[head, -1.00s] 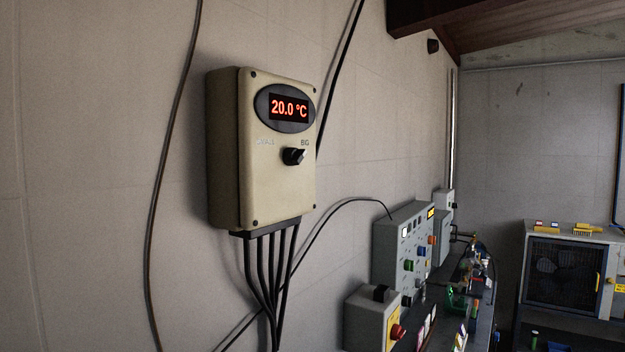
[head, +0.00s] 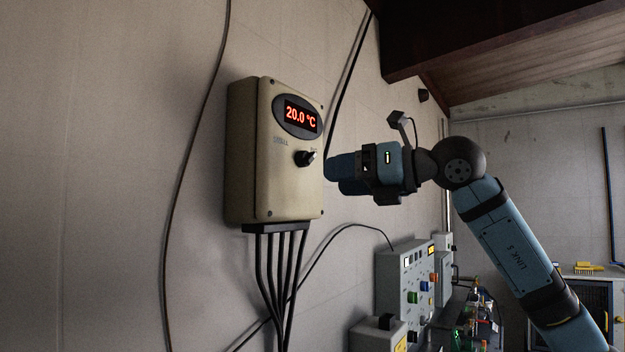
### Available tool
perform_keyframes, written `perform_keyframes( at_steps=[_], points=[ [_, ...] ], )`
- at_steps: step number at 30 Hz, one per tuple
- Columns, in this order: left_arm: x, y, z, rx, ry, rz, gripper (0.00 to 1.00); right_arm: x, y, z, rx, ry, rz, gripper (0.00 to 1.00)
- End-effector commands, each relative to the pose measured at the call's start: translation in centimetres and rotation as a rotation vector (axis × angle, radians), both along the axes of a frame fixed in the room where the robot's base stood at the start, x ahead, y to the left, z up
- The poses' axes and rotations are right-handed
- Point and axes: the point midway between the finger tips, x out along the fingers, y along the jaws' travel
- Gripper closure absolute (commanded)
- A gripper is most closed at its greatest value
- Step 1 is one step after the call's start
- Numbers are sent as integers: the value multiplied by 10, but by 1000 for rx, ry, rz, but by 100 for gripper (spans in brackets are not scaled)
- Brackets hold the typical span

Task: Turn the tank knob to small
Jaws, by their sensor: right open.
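The tank control box (head: 290,190) is a beige case on the wall, with a red display (head: 300,116) reading 20.0 °C. Its black knob (head: 304,158) sits below the display. The word SMALL shows faintly to the knob's upper left; the label on the right is hard to read now. The knob's light-edged pointer side faces right and up. My right gripper (head: 336,172) is open and empty just right of the box, its fingers pointing left toward the knob but apart from it in the picture. My left gripper is not in view.
Black cables run below the box, and others hang along the wall. A grey panel with coloured buttons (head: 408,284) and a smaller box (head: 376,335) stand lower right. The wall left of the box is clear apart from a cable.

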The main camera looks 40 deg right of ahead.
Motion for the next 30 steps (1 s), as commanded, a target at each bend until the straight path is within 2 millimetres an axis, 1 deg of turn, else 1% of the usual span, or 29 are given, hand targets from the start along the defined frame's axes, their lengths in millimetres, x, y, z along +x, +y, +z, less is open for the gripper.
perform_keyframes(
  at_steps=[1,3,5,8,10,14,24,27,30],
  points=[
    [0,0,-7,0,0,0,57,-12,-14,10,-19,-35,-63,42],
    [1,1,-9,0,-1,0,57,-24,-28,23,-34,-65,-133,42],
    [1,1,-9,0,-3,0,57,-32,-36,31,-40,-83,-174,42],
    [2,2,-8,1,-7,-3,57,-36,-43,38,-44,-96,-211,42],
    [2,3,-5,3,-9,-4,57,-32,-43,40,-44,-98,-218,42],
    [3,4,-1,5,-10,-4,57,-14,-36,41,-44,-97,-215,42],
    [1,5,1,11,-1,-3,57,54,-13,41,-44,-96,-213,42],
    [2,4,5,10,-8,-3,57,70,-8,41,-44,-96,-213,42],
    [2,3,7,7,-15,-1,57,81,-4,41,-43,-97,-214,42]
  ],
)
